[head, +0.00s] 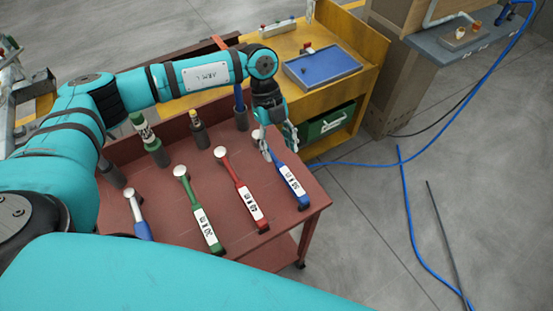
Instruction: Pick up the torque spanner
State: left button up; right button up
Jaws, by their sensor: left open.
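Several torque spanners lie on the red-brown table. They are a blue one (291,178) at the right, a red one (242,188), a green one (203,215) and another blue one (141,227) at the far left, partly hidden by my arm. Each has a round pale head; white labels show on the three to the right, too small to read surely. My left gripper (280,153) is open over the head end of the right blue spanner, pointing down and covering part of it. I cannot tell whether it touches the spanner. My right gripper is not in view.
The red-brown table (180,237) also bears a green-topped bottle (148,138), a dark bottle (199,130) and dark cups. Behind is a yellow bench (350,88) with a blue tray (322,70) and a green box (325,124). Blue hoses (408,200) lie on the floor at right.

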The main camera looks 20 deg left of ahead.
aim_at(285, 171)
pick_arm(q)
jog(key=x, duration=0.3)
jog(key=shift+w, duration=0.1)
jog(key=shift+d+f+p, duration=0.1)
jog(key=shift+f+p, duration=0.2)
jog(key=shift+f, duration=0.2)
jog(key=shift+s+d+f, duration=0.15)
jog(key=shift+s+f, duration=0.1)
jog(key=shift+s, duration=0.05)
jog(key=p+x, duration=0.1)
jog(key=x, duration=0.2)
jog(key=shift+s+d+f+p, duration=0.1)
jog(key=shift+d+f+p, duration=0.15)
jog(key=shift+p, duration=0.05)
jog(key=shift+f, duration=0.4)
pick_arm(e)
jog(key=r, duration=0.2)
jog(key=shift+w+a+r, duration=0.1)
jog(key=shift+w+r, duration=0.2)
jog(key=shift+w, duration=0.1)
pick_arm(q)
jog(key=shift+c, duration=1.2)
jog(key=shift+d+r, duration=0.1)
grip_shut()
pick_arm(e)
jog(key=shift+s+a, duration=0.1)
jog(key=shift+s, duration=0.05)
